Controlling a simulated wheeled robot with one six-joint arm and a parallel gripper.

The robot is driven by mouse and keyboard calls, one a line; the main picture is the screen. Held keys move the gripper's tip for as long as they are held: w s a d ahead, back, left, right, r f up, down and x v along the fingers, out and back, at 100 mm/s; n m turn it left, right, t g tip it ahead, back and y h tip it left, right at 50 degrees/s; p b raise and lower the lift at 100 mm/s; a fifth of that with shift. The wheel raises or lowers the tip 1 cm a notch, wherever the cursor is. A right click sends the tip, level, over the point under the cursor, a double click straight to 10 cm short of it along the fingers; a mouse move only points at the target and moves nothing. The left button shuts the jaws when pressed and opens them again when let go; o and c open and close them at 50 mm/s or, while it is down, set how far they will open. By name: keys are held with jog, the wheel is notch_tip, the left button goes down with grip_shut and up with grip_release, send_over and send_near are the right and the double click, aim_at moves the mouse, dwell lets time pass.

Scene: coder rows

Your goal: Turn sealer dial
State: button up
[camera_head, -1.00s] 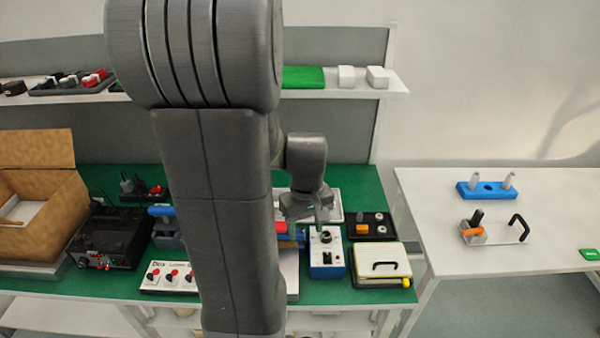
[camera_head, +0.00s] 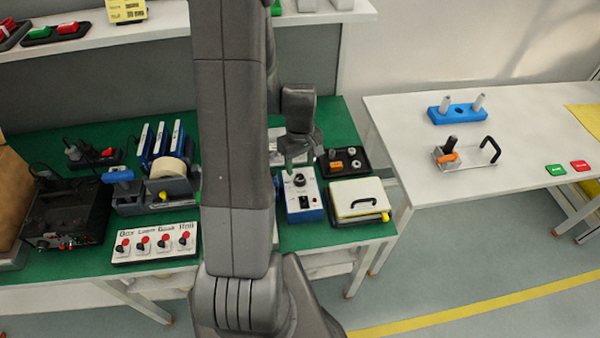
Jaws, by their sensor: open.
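A small white and blue box (camera_head: 306,204) stands on the green bench, right of my arm. A black round dial (camera_head: 299,180) sits on its upper face, with a black switch below it. I take this box to be the sealer, but its label is too small to read. My gripper (camera_head: 297,166) points down just above the dial, with its jaws open. I cannot tell whether the fingertips touch the dial or stand around it. My arm hides the bench left of the box.
A white case with a black handle (camera_head: 357,200) stands close right of the box, and a black tray (camera_head: 343,161) lies behind it. Left of my arm are a switch panel (camera_head: 155,243) and a tape dispenser (camera_head: 155,193). A white table (camera_head: 400,120) stands at right.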

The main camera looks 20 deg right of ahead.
aim_at(300, 177)
jog(key=shift+f, duration=2.85)
jog(key=c, duration=1)
